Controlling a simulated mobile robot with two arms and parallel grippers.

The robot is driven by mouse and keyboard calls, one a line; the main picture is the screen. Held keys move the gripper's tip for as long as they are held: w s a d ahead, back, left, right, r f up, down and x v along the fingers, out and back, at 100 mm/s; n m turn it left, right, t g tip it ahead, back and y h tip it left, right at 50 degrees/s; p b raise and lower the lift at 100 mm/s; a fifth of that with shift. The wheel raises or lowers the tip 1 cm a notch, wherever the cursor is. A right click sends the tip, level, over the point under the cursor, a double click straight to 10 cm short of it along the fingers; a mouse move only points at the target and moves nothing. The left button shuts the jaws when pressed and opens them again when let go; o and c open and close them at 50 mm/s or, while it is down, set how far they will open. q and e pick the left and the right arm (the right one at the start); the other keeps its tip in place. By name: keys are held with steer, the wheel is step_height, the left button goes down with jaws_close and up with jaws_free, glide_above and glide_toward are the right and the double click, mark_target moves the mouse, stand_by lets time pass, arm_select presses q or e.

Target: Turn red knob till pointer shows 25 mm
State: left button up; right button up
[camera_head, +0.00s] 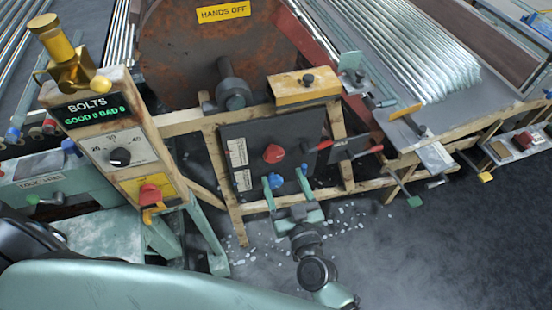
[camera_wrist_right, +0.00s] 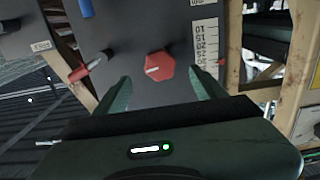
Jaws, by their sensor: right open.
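The red knob (camera_head: 273,153) is on a dark upright panel (camera_head: 305,127). It also shows in the right wrist view (camera_wrist_right: 158,67), with a pale line across its face. A white scale (camera_wrist_right: 207,45) with numbers including 10, 15, 20 and 25 is beside it. A small reddish mark (camera_wrist_right: 221,62) shows at the scale's edge; I cannot tell its exact reading. My right gripper (camera_head: 286,179) is open in front of the panel. In the wrist view its two fingers (camera_wrist_right: 162,90) are spread on either side below the knob, apart from it. My left gripper is out of view.
A red-handled lever (camera_wrist_right: 78,73) sticks out beside the knob. A blue part (camera_wrist_right: 86,8) shows at the wrist view's top. A wooden frame (camera_head: 225,185) surrounds the panel. A yellow box (camera_head: 304,88) stands above it. A bolt-counter post (camera_head: 110,135) is at left.

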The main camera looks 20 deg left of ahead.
mark_target(275, 159)
steer(key=x, duration=0.7)
steer(key=shift+w+a+b, duration=0.15)
steer(key=shift+w+b, duration=0.05)
steer(key=shift+b, duration=0.1)
steer(key=shift+c, duration=0.2)
steer(key=c, duration=1.3)
